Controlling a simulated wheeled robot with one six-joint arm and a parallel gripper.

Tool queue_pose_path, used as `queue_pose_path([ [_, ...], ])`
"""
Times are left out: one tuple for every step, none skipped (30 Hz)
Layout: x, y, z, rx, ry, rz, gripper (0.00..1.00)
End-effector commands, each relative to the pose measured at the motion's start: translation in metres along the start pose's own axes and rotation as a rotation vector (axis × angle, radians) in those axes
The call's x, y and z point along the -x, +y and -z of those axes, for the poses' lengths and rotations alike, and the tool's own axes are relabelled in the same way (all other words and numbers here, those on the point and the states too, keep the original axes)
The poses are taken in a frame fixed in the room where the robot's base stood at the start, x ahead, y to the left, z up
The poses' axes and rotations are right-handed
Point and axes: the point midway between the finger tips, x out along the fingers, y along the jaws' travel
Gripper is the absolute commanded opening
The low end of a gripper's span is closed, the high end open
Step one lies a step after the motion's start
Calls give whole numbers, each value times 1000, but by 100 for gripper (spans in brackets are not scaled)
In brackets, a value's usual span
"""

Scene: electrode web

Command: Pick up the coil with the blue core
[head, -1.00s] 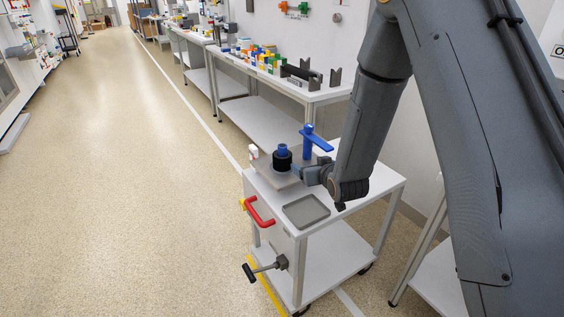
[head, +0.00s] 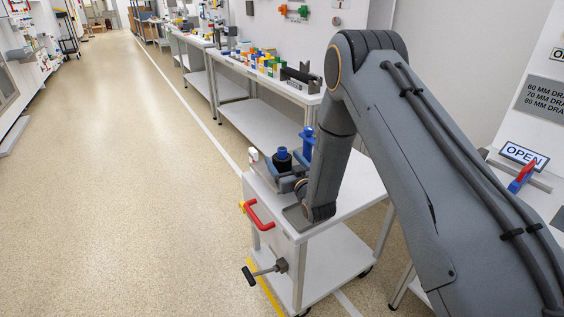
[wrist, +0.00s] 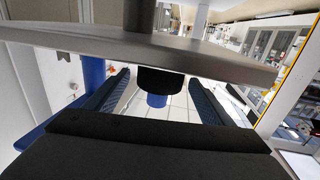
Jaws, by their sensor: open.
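The coil (head: 282,161) is a short black cylinder with a blue core (head: 281,152) sticking up from its top. It stands upright on a grey plate on the white cart. The wrist view is upside down, and there the black coil (wrist: 160,80) hangs below the grey plate (wrist: 215,62) with its blue core (wrist: 156,100) pointing down. My gripper (wrist: 161,88) is open and empty. Its two pads lie left and right of the coil in the wrist view; I cannot tell whether the coil is between the tips or just beyond them.
A blue post (head: 307,142) with an arm stands close behind the coil. A small white bottle (head: 253,154) stands to its left. The cart (head: 350,192) has a red handle (head: 259,214) and a black-gripped crank (head: 262,270). A bench with coloured boxes stands behind.

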Motion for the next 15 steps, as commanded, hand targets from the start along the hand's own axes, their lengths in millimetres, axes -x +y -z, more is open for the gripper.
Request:
queue_pose_path([
  [-6,0,0,0,-1,0,76],
  [-10,0,0,0,0,0,76],
  [-13,0,0,0,0,0,76],
  [-14,0,0,0,-1,0,76],
  [-16,0,0,0,-1,0,76],
  [-17,0,0,0,-1,0,76],
  [-17,0,0,0,-1,-1,76],
  [-17,0,0,0,-2,-1,76],
  [-17,0,0,0,-2,-1,76],
  [-17,0,0,0,-2,-1,76],
  [-17,0,0,0,-2,-1,76],
  [-17,0,0,0,-2,-1,76],
  [-17,0,0,0,-2,-1,71],
  [-17,0,0,0,-2,-1,66],
  [-17,0,0,0,-2,-1,59],
])
